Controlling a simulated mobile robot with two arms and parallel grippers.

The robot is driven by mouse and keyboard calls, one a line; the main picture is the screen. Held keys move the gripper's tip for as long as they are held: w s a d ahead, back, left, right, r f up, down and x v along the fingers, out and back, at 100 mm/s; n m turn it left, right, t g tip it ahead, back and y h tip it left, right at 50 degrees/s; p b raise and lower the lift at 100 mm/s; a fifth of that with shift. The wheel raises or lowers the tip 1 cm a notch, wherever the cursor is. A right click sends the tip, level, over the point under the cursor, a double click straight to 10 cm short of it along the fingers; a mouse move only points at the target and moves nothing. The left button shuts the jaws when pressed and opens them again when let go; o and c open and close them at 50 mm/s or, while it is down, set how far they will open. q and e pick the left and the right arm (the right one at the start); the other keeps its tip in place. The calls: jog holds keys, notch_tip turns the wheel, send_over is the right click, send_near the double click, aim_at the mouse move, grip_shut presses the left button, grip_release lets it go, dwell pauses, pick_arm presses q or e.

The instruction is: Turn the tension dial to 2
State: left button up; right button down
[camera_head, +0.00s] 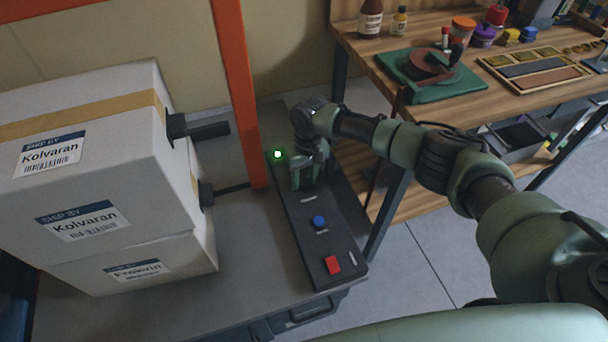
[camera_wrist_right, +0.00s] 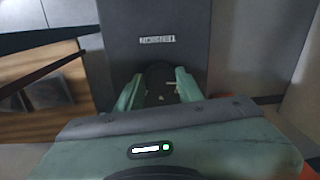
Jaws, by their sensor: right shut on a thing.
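The dark control panel (camera_head: 345,250) lies on the grey bench in the head view. My right gripper (camera_head: 306,180) reaches down onto its far part and hides the tension dial there. In the right wrist view, the dark round tension dial (camera_wrist_right: 160,76) sits between the two green fingers of my right gripper (camera_wrist_right: 161,92), which is shut on it. A white label (camera_wrist_right: 157,40), which appears to read TENSION upside down, is on the panel beside the dial. The dial's setting cannot be read. My left gripper is not in view.
A lit green lamp (camera_head: 278,154) is at the panel's far end. A blue button (camera_head: 319,222) and red switch (camera_head: 333,264) lie nearer. White boxes (camera_head: 95,165) stand left, an orange post (camera_head: 238,90) beside the panel, and a wooden table (camera_head: 430,110) right.

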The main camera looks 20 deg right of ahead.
aim_at(305, 182)
jog(key=m+p, duration=0.4)
jog(key=p, duration=0.1)
jog(key=shift+s+a+r+m+p, duration=0.1)
jog(key=shift+r+m+p, duration=0.05)
jog(key=shift+m+p, duration=1.35)
jog(key=shift+m, duration=0.3)
jog(key=shift+f+t, duration=0.2)
jog(key=shift+t, duration=0.1)
jog(key=c, duration=0.9)
grip_release()
jog(key=r, duration=0.4)
jog(key=r+p, duration=0.1)
jog(key=r, duration=0.3)
jog(key=shift+s+d, duration=0.1)
jog(key=shift+d, duration=0.1)
jog(key=shift+f, duration=0.1)
